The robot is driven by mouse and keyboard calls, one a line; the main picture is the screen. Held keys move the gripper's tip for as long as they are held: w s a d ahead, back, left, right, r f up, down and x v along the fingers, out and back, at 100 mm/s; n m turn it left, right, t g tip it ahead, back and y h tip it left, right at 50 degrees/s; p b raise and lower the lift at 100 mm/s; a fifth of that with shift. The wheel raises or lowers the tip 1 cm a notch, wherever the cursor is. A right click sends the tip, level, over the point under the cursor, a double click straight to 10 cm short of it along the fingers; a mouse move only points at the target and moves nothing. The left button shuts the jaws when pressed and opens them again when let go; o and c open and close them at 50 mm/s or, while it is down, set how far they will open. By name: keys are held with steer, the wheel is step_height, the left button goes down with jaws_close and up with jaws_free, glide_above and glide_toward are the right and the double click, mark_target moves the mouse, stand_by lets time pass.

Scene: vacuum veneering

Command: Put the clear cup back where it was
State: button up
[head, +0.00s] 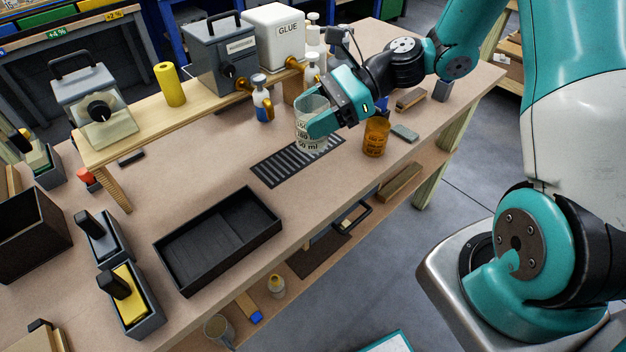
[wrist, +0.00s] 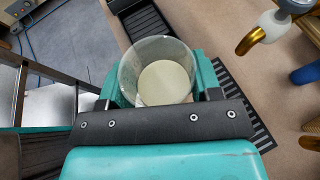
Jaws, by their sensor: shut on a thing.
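The clear cup (head: 312,112) has dark volume marks on its side and pale, milky contents low inside. My gripper (head: 322,122) is shut on it and holds it upright over the dark slotted grate (head: 272,169) in the bench. I cannot tell for sure whether its base touches the grate. In the wrist view the cup (wrist: 158,62) sits between my fingers (wrist: 160,88), seen from above, with the pale contents at its bottom. The grate shows behind it in the wrist view (wrist: 240,105).
An amber cup (head: 376,138) stands just right of my gripper. A wooden shelf (head: 150,143) behind holds a glue dispenser (head: 274,38) with a brass nozzle. A bottle with a blue base (head: 262,100) stands to the left. A black tray (head: 218,240) lies in front; bench between is clear.

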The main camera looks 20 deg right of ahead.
step_height(320, 180, down, 16)
steer(key=shift+r+p, duration=0.25)
steer(key=shift+p, duration=0.35)
steer(key=shift+f, duration=0.1)
steer(key=o, duration=1.1)
steer(key=shift+c, duration=0.2)
